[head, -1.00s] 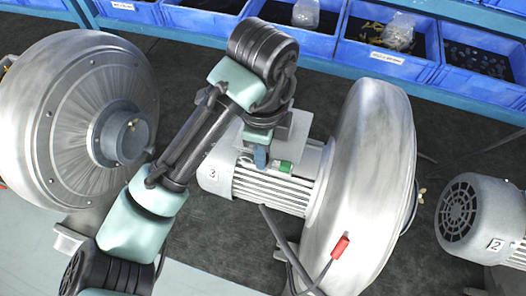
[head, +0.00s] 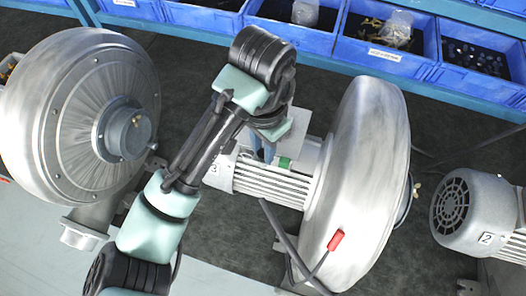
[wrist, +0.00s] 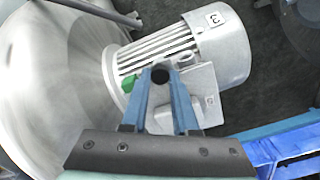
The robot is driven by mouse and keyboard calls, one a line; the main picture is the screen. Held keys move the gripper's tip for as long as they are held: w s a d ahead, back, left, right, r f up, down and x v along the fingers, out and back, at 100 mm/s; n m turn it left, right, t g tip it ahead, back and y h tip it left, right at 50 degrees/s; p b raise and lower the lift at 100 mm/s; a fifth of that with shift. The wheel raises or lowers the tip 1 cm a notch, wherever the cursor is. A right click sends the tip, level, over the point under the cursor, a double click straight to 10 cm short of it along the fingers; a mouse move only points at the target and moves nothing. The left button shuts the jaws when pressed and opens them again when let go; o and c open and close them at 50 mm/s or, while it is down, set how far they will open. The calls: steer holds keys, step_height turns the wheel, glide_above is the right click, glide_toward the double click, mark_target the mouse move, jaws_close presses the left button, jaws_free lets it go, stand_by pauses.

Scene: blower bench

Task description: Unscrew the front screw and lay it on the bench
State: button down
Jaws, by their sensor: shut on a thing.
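A blower with a silver motor marked 3 (head: 270,186) lies in the middle of the head view. The motor also shows in the wrist view (wrist: 222,48), with a grey box on its side (wrist: 203,88). My gripper (head: 264,155) is over that box, its blue fingers pointing down. In the wrist view my gripper (wrist: 160,80) has a small dark round piece, seen end-on, between its fingertips; it looks like the screw (wrist: 160,73). The fingers are closed on it. Whether it is clear of the box, and its hole, cannot be made out.
A green block (head: 285,163) sits beside the box. A large round blower housing (head: 75,125) stands at the left and another motor marked 2 (head: 480,218) at the right. Blue bins (head: 385,62) line the back. A red-handled cable (head: 335,240) hangs by the housing. Dark bench surface shows between the machines.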

steer(key=n, duration=0.6)
steer(key=shift+n, duration=0.4)
steer(key=c, duration=1)
jaws_free()
steer(key=shift+o, duration=0.2)
